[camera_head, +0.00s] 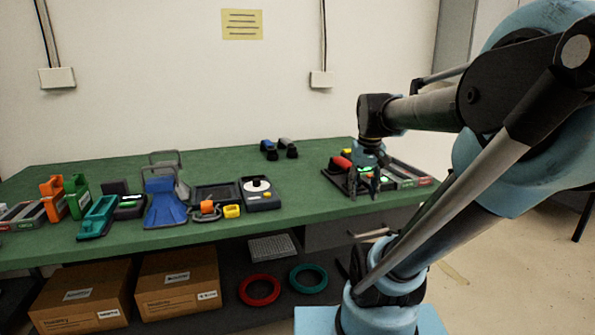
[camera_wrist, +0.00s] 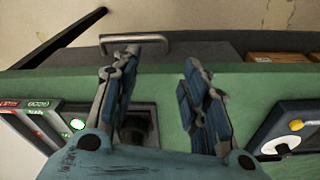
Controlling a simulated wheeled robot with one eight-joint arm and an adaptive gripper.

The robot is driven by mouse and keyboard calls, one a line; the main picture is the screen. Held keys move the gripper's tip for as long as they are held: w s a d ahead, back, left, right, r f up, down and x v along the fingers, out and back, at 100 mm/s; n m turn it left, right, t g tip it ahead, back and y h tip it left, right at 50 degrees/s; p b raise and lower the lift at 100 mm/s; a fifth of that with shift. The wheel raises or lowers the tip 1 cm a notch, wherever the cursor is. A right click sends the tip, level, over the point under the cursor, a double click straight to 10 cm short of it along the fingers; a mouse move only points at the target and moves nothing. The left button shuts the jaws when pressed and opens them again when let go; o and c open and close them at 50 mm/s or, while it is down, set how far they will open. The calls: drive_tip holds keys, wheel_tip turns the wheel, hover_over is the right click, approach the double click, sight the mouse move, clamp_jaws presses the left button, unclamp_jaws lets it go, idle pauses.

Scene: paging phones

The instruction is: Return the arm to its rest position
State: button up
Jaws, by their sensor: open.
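Part of the dark device (camera_wrist: 140,125) shows behind and beside the left finger. My arm reaches in from the right side of the head view, bent at the elbow. Whether the fingertips touch the device cannot be told.
A grey device (camera_head: 262,203) with a white dial, a blue stand (camera_head: 164,203) and orange and green holders stand on the table's left and middle. Two handsets (camera_head: 269,150) lie at the back. A drawer handle (camera_wrist: 135,38) juts from the front edge. Cardboard boxes (camera_head: 178,282) sit below.

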drive_tip(key=s+f, duration=1)
drive_tip(key=f, duration=0.2)
drive_tip(key=shift+a+f+t, duration=0.3)
drive_tip(key=shift+f, duration=0.05)
drive_tip(key=shift+w+f, duration=0.2)
drive_tip(key=shift+w, duration=0.3)
idle(0.5)
